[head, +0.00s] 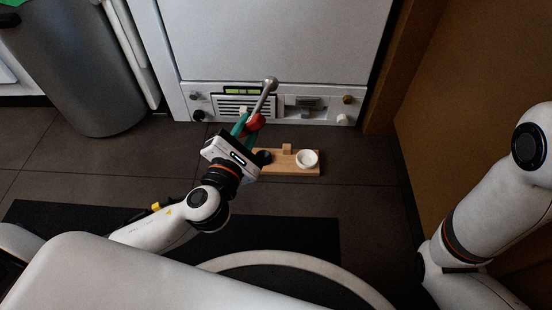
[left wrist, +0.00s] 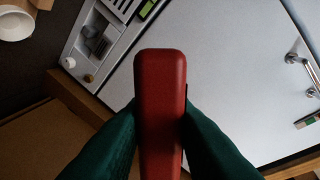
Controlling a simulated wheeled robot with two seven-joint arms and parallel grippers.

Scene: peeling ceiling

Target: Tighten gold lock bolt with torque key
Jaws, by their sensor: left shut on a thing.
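My left gripper (head: 247,124), with green fingers, is shut on the red handle of the torque key (head: 255,122). The key's grey metal shaft (head: 267,94) points up and away, in front of the appliance's lower panel. In the left wrist view, the red handle (left wrist: 162,100) is between the green fingers and hides part of the scene. A gold-brown knob, seemingly the gold lock bolt (head: 347,99), is at the panel's upper right corner, apart from the key. It also shows in the left wrist view (left wrist: 89,78). My right arm is at the right; its gripper is out of view.
The panel (head: 275,113) has dark knobs at left, a vent, a green display (head: 242,91), a recessed latch (head: 306,106) and a white knob (head: 342,119). A wooden stand (head: 288,171) with a white cup (head: 307,158) is on the floor before it. A grey bin (head: 80,70) stands left.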

